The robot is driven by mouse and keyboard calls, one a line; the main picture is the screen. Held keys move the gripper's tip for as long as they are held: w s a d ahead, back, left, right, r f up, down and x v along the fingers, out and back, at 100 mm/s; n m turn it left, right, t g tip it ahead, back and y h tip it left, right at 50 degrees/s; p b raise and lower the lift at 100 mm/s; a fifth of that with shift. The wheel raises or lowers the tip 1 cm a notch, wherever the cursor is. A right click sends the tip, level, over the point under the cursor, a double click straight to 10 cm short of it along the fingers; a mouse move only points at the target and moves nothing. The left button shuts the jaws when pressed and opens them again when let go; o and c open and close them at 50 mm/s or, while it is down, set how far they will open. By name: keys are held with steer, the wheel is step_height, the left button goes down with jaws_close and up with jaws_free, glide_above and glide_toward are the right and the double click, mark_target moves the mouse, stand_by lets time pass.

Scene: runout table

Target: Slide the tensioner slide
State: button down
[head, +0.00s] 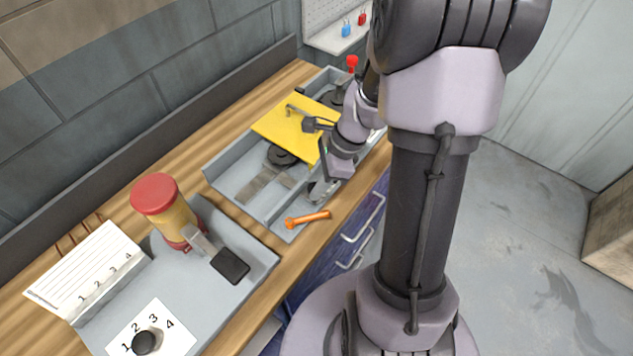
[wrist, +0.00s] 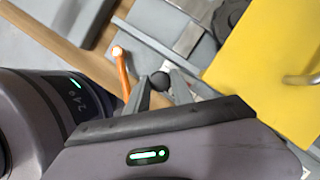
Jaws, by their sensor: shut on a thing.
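My gripper (wrist: 161,84) is shut on a round black knob (wrist: 160,79), which shows between the two fingertips in the wrist view. The knob appears to be the handle of the tensioner slide; the slide's body below it is mostly hidden by the fingers. In the head view my gripper (head: 320,188) is low over the front part of the grey tray (head: 228,172), and the knob cannot be made out there.
An orange lever (head: 307,219) lies close beside my gripper, also in the wrist view (wrist: 122,72). A yellow plate (head: 283,122) with a handle covers the tray's middle. A red-topped post (head: 158,200) and numbered dial plate (head: 165,325) stand front left.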

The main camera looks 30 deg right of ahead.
steer(key=shift+w+d+p, duration=0.25)
steer(key=shift+d, duration=0.4)
steer(key=shift+w+d+p, duration=0.2)
steer(key=shift+w+d, duration=0.05)
steer(key=shift+d, duration=0.4)
steer(key=c, duration=1.1)
jaws_free()
steer(key=shift+a, duration=0.1)
